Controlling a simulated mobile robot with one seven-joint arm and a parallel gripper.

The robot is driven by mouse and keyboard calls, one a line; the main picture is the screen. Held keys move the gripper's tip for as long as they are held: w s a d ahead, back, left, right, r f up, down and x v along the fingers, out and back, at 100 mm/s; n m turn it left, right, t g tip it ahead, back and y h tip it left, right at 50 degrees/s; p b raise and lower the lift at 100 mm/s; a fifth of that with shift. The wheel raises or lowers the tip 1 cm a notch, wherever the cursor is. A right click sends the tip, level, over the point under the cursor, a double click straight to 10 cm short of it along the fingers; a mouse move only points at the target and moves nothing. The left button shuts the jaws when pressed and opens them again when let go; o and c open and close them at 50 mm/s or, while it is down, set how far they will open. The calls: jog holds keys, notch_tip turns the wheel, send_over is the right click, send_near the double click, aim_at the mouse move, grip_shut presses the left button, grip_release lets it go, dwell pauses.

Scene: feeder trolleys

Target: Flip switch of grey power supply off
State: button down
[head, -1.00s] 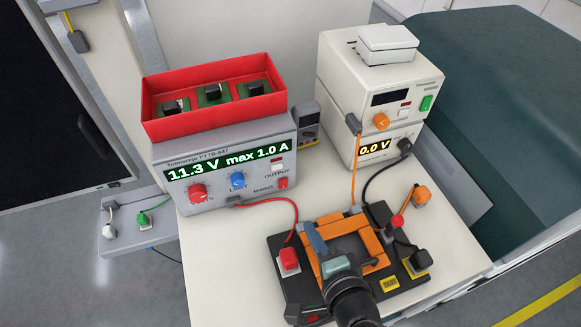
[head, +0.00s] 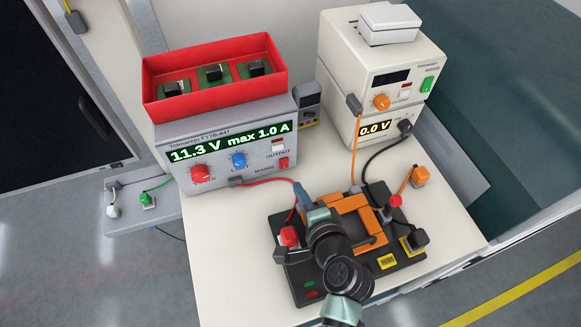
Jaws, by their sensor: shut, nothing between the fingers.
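The grey power supply (head: 225,158) stands at the left of the white table, its lit display (head: 230,143) reading 11.3 V max 1.0 A. Its front has a red knob (head: 200,174), a blue knob (head: 239,160), a pale switch (head: 278,146) by the OUTPUT label and a red switch (head: 283,163) by the MAINS label. The switch positions are too small to tell. My gripper (head: 301,193) is shut and empty. It appears over the black board's upper left part, in front of the supply and below its switches in the picture, apart from them.
A red bin (head: 215,103) with several green boards sits on the supply. A red cable (head: 265,181) runs from its front to the black board (head: 385,278) with orange bars. A cream power supply (head: 390,75) and a small meter (head: 308,103) stand to the right.

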aim_at(286, 161)
jog(key=w, duration=0.2)
jog(key=w+a, duration=0.1)
jog(key=w, duration=0.1)
jog(key=w+a+p, duration=0.1)
jog(key=w, duration=0.1)
jog(key=shift+w+f, duration=0.15)
jog(key=shift+f, duration=0.2)
jog(key=shift+w+a+r, duration=0.15)
jog(key=shift+w+r, duration=0.05)
jog(key=shift+w, duration=0.1)
jog(key=shift+r+p, duration=0.8)
jog(key=shift+p, duration=0.15)
jog(key=shift+s, duration=0.15)
